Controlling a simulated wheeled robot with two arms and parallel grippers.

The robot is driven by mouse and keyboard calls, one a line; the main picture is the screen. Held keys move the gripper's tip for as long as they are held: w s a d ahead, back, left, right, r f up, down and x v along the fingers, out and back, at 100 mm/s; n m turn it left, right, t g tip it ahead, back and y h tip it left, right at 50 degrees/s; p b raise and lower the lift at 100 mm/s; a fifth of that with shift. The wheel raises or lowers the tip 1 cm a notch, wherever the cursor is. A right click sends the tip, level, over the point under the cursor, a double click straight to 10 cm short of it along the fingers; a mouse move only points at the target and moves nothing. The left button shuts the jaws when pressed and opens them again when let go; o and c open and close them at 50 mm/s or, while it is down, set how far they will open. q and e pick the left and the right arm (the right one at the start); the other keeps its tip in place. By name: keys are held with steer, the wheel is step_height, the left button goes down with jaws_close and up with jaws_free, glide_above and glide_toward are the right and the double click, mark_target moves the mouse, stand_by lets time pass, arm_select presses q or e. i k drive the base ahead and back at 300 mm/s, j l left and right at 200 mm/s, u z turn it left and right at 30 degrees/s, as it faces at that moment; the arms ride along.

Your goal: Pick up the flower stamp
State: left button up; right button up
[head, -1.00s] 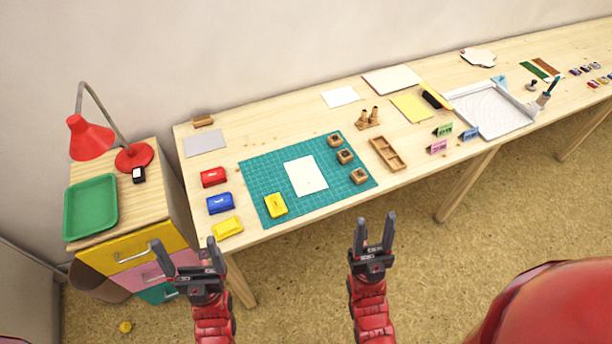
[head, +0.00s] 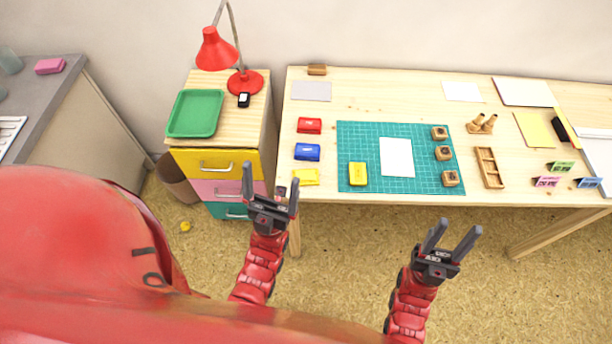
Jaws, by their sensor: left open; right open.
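Three small wooden block stamps stand in a column on the right part of the green cutting mat (head: 375,135): a far stamp (head: 440,133), a middle stamp (head: 444,153) and a near stamp (head: 450,179). Their tops carry dark marks too small to read, so I cannot tell which is the flower stamp. Two more wooden handled pieces (head: 482,123) stand right of the mat. My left gripper (head: 270,188) is open and empty in front of the table's left end. My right gripper (head: 452,237) is open and empty in front of the table, nearer than the stamps.
Red (head: 309,125), blue (head: 307,152) and yellow (head: 306,177) inkpads lie left of the mat. Another yellow pad (head: 357,174) and a white card (head: 397,157) lie on it. An empty wooden tray (head: 489,167) is at right. A drawer cabinet (head: 216,165) stands left.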

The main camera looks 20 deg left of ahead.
mark_target(442, 154)
steer(key=i+l+u, duration=0.15)
steer(key=l+u, duration=0.2)
steer(key=l, duration=0.35)
steer(key=i+l+u, duration=0.1)
steer(key=l+u, duration=0.25)
steer(key=l, duration=0.4)
steer(key=l+u, duration=0.35)
steer(key=l, duration=0.4)
